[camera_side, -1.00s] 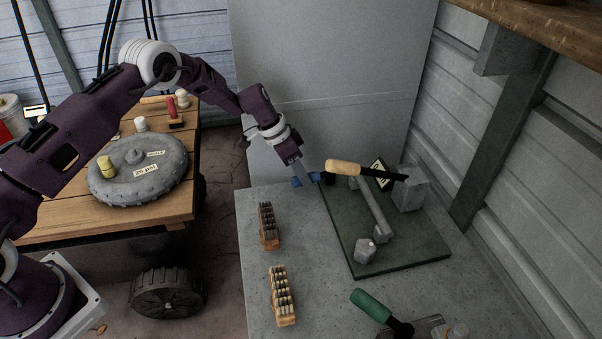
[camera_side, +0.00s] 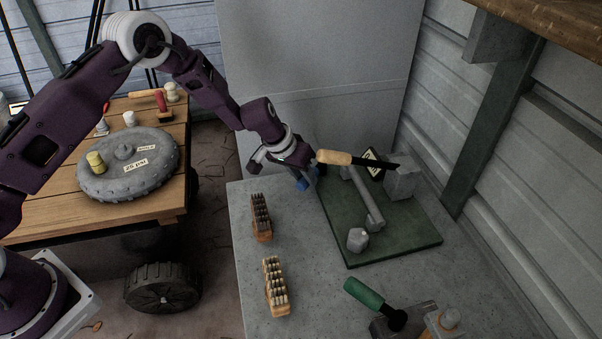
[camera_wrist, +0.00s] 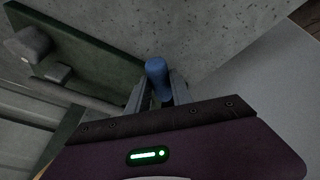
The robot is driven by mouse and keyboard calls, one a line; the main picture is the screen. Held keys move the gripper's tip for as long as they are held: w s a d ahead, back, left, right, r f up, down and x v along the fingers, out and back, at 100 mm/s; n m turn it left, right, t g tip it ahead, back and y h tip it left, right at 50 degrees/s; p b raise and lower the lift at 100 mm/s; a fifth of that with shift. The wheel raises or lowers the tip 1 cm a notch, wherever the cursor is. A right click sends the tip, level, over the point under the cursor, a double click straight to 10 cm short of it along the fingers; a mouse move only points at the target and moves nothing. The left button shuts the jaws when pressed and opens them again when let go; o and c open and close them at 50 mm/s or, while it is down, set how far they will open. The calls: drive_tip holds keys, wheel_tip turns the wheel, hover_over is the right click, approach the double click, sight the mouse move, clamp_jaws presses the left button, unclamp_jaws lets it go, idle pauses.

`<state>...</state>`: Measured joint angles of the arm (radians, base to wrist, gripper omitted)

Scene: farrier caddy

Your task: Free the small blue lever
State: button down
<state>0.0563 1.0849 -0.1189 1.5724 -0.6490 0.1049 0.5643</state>
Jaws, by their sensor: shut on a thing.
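The small blue lever (camera_side: 303,184) is at the far left corner of the green board (camera_side: 352,252), partly hidden under my wrist in the side view. In the wrist view the blue lever (camera_wrist: 157,74) sits between the two grey fingers of my gripper (camera_wrist: 157,88). My gripper (camera_side: 301,177) is shut on it. Its fingers are mostly hidden in the side view. What the lever's lower end joins is hidden.
A wooden-handled tool (camera_side: 334,157) lies across a grey bar (camera_side: 362,198) close to the right of my wrist. A grey block (camera_side: 401,182) stands behind. Two brushes (camera_side: 261,217) (camera_side: 276,287) lie left of the board. A green-handled tool (camera_side: 364,294) lies in front.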

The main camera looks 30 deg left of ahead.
drive_tip(key=shift+d, duration=0.15)
idle(0.3)
drive_tip(key=c, duration=1.1)
unclamp_jaws()
drive_tip(key=v, duration=0.7)
drive_tip(key=shift+s, duration=0.1)
